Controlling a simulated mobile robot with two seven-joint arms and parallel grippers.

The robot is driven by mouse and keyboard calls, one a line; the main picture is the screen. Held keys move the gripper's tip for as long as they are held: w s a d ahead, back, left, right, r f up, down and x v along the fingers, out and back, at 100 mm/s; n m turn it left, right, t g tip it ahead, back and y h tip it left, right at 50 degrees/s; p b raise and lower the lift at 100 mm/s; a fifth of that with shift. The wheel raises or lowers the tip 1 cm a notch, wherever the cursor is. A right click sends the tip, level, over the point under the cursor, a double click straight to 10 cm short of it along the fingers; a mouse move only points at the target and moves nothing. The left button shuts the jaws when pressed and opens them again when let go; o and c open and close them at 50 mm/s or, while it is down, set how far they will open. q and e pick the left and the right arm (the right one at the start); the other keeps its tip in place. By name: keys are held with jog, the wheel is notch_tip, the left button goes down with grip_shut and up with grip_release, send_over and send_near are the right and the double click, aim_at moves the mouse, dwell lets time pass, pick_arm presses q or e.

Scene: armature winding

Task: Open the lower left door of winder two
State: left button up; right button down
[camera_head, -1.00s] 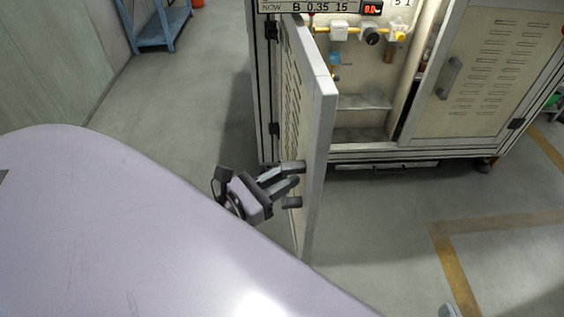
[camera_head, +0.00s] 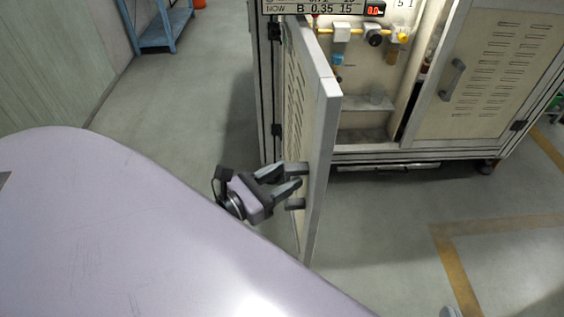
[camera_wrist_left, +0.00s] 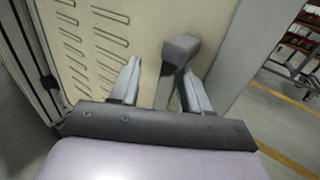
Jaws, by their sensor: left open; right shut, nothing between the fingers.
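The lower left door (camera_head: 318,150) of the winder cabinet stands swung wide open, seen nearly edge-on in the head view. Its slotted outer face is towards the left. My left gripper (camera_head: 287,180) is open at the door's handle (camera_head: 296,204), on that outer face. In the left wrist view the handle (camera_wrist_left: 181,48) stands between the two spread fingers (camera_wrist_left: 160,82), nearer the right one; contact cannot be told. A small tip of my right gripper (camera_head: 449,312) shows at the bottom edge of the head view, shut and empty.
The open compartment holds yellow piping with valves (camera_head: 374,38). The right cabinet door (camera_head: 484,82) is closed. A blue rack (camera_head: 160,30) stands at the back left. The floor in front of the cabinet is clear, with yellow lines (camera_head: 455,265).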

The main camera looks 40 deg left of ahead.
pick_arm(q)
jog(key=shift+s, duration=0.15)
jog(key=v, duration=0.7)
pick_arm(e)
jog(key=shift+s+d, duration=0.2)
jog(key=shift+w, duration=0.1)
pick_arm(q)
jog(key=s+d+r+m+g+y+p, duration=0.1)
jog(key=r+m+p, duration=0.3)
jog(key=m+p, duration=0.5)
jog(key=s+d+r+m+g+y+p, duration=0.1)
jog(key=d+r+m+g+p, duration=0.2)
jog(key=m+p, duration=0.7)
jog(key=s+d+r+m+g+p, duration=0.1)
jog(key=d+r+m+g+p, duration=0.2)
jog(key=m, duration=1.3)
notch_tip(320, 180, up, 3)
jog(key=p, duration=0.6)
jog(key=shift+s+d+y, duration=0.35)
jog(key=shift+d+y, duration=0.05)
pick_arm(e)
jog(key=s+d+r+h, duration=0.1)
jog(key=s+d+r, duration=0.1)
jog(key=d+r, duration=0.2)
jog(key=s+d+r+g+h, duration=0.1)
jog(key=s+d+r+h, duration=0.1)
jog(key=r, duration=0.8)
jog(key=shift+d+r+m, duration=0.3)
jog(key=shift+d+r, duration=0.05)
jog(key=shift+d, duration=0.5)
